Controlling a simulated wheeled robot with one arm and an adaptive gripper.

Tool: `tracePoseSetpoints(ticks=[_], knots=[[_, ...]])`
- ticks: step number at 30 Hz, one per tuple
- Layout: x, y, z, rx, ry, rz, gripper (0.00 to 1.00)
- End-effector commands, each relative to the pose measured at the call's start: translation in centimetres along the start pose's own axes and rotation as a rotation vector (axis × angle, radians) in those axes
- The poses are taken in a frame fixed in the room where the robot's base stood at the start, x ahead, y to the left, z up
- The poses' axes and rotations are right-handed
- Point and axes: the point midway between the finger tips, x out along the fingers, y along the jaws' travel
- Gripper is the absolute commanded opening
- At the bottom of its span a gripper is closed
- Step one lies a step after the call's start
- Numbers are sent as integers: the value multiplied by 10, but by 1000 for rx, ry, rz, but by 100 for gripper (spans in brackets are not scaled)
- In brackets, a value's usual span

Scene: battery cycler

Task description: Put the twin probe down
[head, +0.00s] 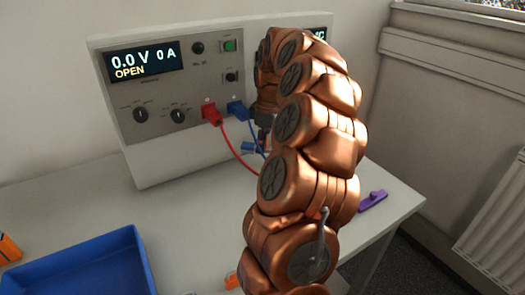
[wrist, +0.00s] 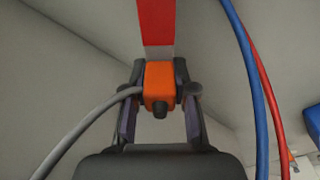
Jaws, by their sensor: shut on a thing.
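In the wrist view my gripper (wrist: 160,88) is shut on a small orange block with a grey cable (wrist: 159,84), which I take to be the twin probe. The cable leaves it to the left. A red and white strip (wrist: 156,22) shows just beyond the block; I cannot tell whether it belongs to the probe. In the head view my copper arm hides most of the gripper and the held block, in front of the cycler's panel. I cannot tell whether the probe touches anything.
The battery cycler (head: 165,158) reads 0.0 V, 0 A, OPEN. Red (head: 212,112) and blue (head: 237,109) plugs with leads sit in its front. A blue tray (head: 85,265) is at front left, a purple item (head: 372,201) at right. The bench (head: 190,215) between is mostly clear.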

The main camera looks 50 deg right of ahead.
Motion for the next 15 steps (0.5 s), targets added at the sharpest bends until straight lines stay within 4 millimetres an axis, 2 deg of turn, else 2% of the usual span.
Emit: tracePoseSetpoints(ticks=[4,9,15], knots=[[8,0,2,1,0,0,0],[28,-1,4,0,-1,-3,0],[35,3,1,0,1,1,0]])
